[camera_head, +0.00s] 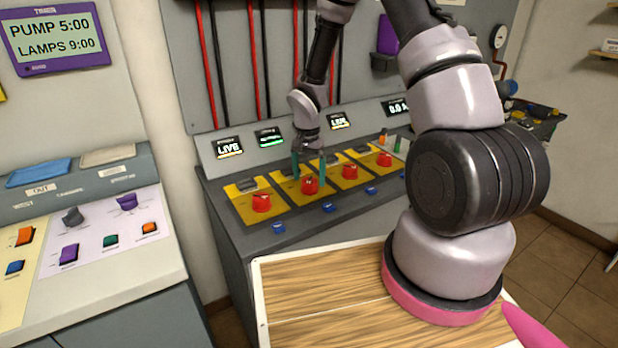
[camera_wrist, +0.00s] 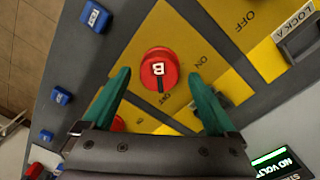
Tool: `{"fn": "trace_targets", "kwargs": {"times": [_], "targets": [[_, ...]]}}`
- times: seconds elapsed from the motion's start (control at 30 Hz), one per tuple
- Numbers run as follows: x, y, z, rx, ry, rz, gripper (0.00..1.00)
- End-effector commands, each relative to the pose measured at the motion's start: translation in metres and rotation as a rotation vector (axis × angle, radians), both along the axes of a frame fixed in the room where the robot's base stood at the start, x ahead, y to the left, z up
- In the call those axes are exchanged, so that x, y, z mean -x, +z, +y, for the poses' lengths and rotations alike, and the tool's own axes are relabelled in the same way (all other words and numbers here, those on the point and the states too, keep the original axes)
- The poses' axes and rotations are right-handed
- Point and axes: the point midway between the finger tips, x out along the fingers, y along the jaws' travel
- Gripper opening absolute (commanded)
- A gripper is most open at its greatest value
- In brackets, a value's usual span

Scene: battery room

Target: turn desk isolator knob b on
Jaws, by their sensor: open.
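Desk isolator knob b is a round red knob on a yellow plate, second from left in the head view (camera_head: 310,186). In the wrist view the knob (camera_wrist: 157,66) shows a white letter B and a dark pointer mark toward the picture's bottom, by a small label I cannot read surely. ON and OFF are printed on the plate to its right. My gripper (camera_head: 309,172) is open, its teal fingers pointing down over the knob. In the wrist view my gripper (camera_wrist: 159,76) has one finger on each side of the knob; I cannot tell whether they touch it.
Other red knobs stand close by on the left (camera_head: 262,203) and right (camera_head: 349,172). Blue tabs (camera_head: 328,208) line the desk's front. A lock marked LOCK A (camera_wrist: 300,38) sits beside the knob's plate. Displays (camera_head: 270,138) stand behind. A wooden top (camera_head: 330,300) is in front.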

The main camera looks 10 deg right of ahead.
Motion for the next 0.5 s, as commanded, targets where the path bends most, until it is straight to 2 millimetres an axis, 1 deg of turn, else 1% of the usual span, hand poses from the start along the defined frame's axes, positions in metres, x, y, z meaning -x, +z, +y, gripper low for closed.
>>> {"fn": "trace_targets", "kwargs": {"times": [0.1, 0.37, 0.4, 0.43, 0.47, 0.5], "targets": [[0.0003, -0.0066, -0.0002, 0.000, -0.001, 0.000, 0.92], [0.0001, -0.0078, -0.0002, 0.001, 0.000, -0.001, 0.92], [0.0001, -0.0077, -0.0002, 0.001, 0.000, -0.001, 0.85], [0.0001, -0.0077, -0.0002, 0.000, 0.000, 0.000, 0.73], [0.0001, -0.0077, -0.0002, 0.000, 0.000, 0.000, 0.62], [0.0001, -0.0077, -0.0002, 0.000, 0.000, 0.000, 0.46]]}}
